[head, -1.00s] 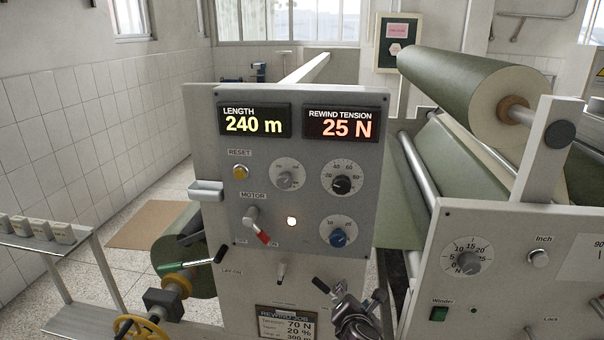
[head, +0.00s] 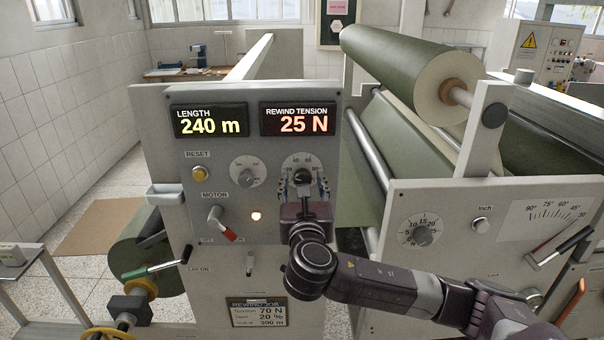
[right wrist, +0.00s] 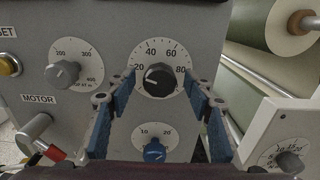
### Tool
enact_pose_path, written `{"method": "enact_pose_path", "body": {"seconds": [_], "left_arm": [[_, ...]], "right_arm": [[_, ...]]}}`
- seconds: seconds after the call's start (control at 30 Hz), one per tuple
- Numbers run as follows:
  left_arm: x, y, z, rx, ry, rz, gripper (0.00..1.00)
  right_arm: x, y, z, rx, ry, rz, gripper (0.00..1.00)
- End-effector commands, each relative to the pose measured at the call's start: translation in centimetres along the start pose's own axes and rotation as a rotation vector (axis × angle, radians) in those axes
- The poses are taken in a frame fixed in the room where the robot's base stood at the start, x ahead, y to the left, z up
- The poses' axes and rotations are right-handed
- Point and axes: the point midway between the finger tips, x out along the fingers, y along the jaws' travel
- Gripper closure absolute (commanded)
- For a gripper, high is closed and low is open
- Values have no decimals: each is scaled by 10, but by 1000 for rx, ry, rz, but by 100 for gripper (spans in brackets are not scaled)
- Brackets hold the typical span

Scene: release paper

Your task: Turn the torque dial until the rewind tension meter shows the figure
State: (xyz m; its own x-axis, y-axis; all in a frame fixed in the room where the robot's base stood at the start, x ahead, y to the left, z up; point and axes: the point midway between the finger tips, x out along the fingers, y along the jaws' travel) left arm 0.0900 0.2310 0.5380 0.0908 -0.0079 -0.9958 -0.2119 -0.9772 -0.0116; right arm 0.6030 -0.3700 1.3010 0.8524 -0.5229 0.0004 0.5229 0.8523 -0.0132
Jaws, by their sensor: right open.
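The rewind tension meter (head: 298,119) reads 25 N in orange-red digits at the panel's upper right. Below it is a round white dial with a black knob (head: 302,174), partly hidden by my gripper; I take it as the torque dial. In the right wrist view the black knob (right wrist: 159,77) sits on a scale marked 20 to 80. My right gripper (head: 303,188) is open, its blue-padded fingers to either side of this knob, with gaps visible between fingers and knob. The job plate (head: 258,312) below reads Tension 70 N. My left gripper is not in view.
A blue knob (right wrist: 155,150) sits just below the black one, between my fingers in the wrist view. A grey knob (head: 248,171) and the red-tipped motor lever (head: 222,225) are to the left. The machine's right side plate (head: 455,260) stands right of the panel.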

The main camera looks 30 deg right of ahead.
Motion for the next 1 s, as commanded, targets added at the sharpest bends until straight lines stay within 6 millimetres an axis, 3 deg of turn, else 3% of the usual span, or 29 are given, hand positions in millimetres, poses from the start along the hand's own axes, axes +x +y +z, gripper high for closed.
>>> {"method": "enact_pose_path", "body": {"seconds": [0.13,0.43,0.8,1.0], "left_arm": [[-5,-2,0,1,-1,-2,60],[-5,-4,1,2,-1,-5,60],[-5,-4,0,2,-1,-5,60],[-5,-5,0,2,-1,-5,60]], "right_arm": [[12,0,1,1,1,-1,53],[14,0,-1,2,1,0,53],[14,0,-1,2,1,0,93],[14,0,-1,11,2,0,95]]}}
